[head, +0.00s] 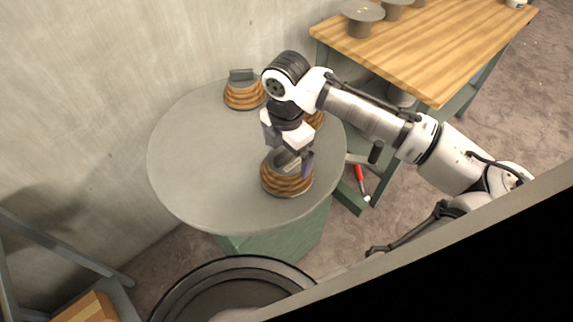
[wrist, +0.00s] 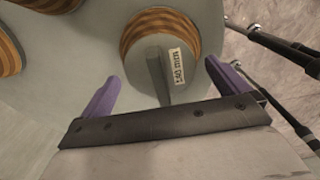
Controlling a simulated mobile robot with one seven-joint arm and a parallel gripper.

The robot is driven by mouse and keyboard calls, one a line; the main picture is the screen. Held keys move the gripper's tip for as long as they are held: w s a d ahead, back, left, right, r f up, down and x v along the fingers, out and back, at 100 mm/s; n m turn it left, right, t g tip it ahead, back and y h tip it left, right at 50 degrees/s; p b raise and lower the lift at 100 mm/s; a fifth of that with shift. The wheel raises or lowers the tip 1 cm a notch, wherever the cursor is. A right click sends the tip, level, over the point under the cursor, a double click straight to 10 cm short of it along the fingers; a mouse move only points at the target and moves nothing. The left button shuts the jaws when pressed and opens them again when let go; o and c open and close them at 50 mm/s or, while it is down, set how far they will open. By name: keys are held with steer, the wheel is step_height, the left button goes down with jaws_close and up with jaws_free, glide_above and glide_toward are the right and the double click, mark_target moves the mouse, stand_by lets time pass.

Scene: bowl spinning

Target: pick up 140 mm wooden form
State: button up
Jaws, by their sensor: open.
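A round, stepped wooden form (head: 287,184) stands near the front right edge of the round grey table. In the wrist view the same form (wrist: 137,32) has a grey top with a raised bar-shaped handle (wrist: 157,80) and a white label (wrist: 177,66). The label ends in "mm", but its digits are hard to read at this angle. My gripper (wrist: 162,72) is open, with its purple fingers apart on either side of the handle. In the head view my gripper (head: 291,162) is right over this form and hides part of its top. It holds nothing.
A second wooden form (head: 243,95) stands at the table's back, and a third (head: 316,121) is partly hidden behind my wrist. The left of the round table (head: 195,150) is clear. A wooden bench (head: 430,50) with grey mushroom-shaped pieces (head: 362,15) stands at back right.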

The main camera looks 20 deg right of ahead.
jaws_close()
stand_by(0.7)
steer(key=shift+s, duration=0.1)
stand_by(0.5)
